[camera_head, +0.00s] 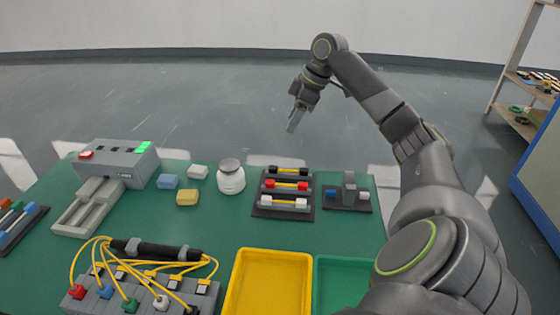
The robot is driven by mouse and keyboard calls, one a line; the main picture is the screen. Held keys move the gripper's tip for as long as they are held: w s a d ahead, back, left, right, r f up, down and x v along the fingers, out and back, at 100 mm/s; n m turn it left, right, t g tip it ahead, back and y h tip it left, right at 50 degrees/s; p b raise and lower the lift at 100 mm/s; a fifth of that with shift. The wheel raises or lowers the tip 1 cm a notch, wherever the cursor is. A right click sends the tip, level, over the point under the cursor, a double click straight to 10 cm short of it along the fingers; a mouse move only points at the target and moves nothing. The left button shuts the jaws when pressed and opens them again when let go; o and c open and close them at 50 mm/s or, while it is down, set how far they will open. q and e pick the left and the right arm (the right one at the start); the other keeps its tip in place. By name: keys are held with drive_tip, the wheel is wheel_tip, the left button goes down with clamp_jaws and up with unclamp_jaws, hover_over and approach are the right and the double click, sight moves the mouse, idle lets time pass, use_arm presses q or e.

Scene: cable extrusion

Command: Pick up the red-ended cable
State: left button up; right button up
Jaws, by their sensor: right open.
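A short yellow cable with red ends (286,185) lies in the middle row of a dark rack (262,210). A cable with black ends (288,170) lies behind it, and one with white ends (284,203) lies in front. My right gripper (292,128) hangs beyond the table's back edge, above and behind the rack in the picture. It is open, apart from the cables, with no object seen in it; its fingers overlap in this view. My left gripper is not in view.
A grey machine (120,165) with a green light stands at the back left. A white jar (231,178) and small coloured blocks (187,198) stand left of the rack. A grey fixture (349,190) is right of it. A yellow tray (236,290) and a connector block with yellow wires (140,292) are in front.

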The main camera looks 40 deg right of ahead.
wheel_tip(320, 180, down, 5)
drive_tip(key=b, duration=0.4)
hover_over(269, 181)
drive_tip(key=s+d, duration=0.1)
drive_tip(key=d, duration=0.1)
wheel_tip(269, 181, down, 11)
drive_tip(key=shift+s+a, duration=0.15)
drive_tip(key=x, duration=0.3)
drive_tip(key=s+x, duration=0.1)
drive_tip(key=shift+w+a+f, duration=0.15)
drive_tip(key=shift+a+f, duration=0.05)
drive_tip(key=shift+f, duration=0.1)
drive_tip(key=shift+w+f, duration=0.2)
drive_tip(key=shift+f, duration=0.2)
drive_tip(key=shift+c, duration=0.4)
clamp_jaws()
